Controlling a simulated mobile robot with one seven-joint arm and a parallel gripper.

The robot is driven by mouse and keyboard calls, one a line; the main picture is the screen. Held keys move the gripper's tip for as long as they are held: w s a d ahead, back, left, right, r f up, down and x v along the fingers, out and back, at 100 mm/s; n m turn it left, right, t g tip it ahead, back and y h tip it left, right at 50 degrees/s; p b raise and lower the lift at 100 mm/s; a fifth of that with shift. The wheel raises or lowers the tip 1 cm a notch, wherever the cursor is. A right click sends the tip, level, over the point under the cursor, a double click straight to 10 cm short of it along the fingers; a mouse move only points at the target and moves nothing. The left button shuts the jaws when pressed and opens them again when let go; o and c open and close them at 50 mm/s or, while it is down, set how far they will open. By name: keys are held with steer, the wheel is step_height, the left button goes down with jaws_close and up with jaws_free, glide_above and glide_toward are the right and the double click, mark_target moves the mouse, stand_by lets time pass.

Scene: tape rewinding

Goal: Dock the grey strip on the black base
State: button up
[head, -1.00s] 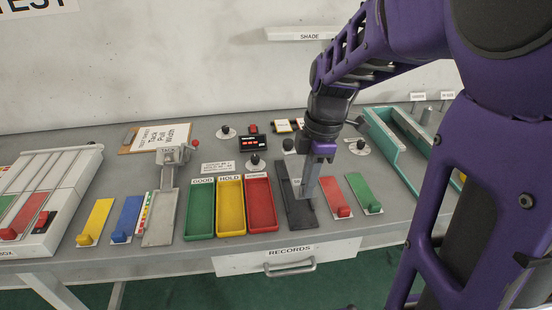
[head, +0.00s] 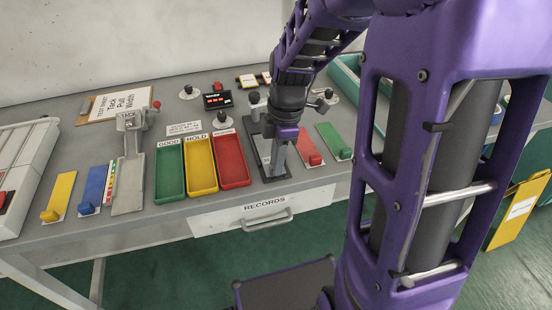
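The black base (head: 284,177) is a dark tray on the table, right of the red tray. My gripper (head: 276,172) points down over its front part, and the fingers hide some of it. A pale grey flat piece (head: 263,147) shows inside the base, beside the fingers on their left. I cannot tell whether it is the grey strip or part of the base. The fingers look close together, but whether they are shut on anything is too small to tell.
Green (head: 170,181), yellow (head: 201,179) and red (head: 231,174) trays stand left of the base. Red (head: 307,149) and green (head: 334,142) strips lie close on its right. Black knobs stand behind it. The records drawer (head: 240,211) is below the table's front edge.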

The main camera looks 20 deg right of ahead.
steer(key=o, duration=0.4)
steer(key=shift+o, duration=0.2)
step_height(320, 180, up, 12)
steer(key=d+p, duration=0.1)
steer(key=p, duration=0.1)
steer(key=shift+d+r+p, duration=0.15)
steer(key=shift+d+p, duration=0.1)
steer(key=shift+p, duration=0.1)
steer(key=shift+a, duration=0.1)
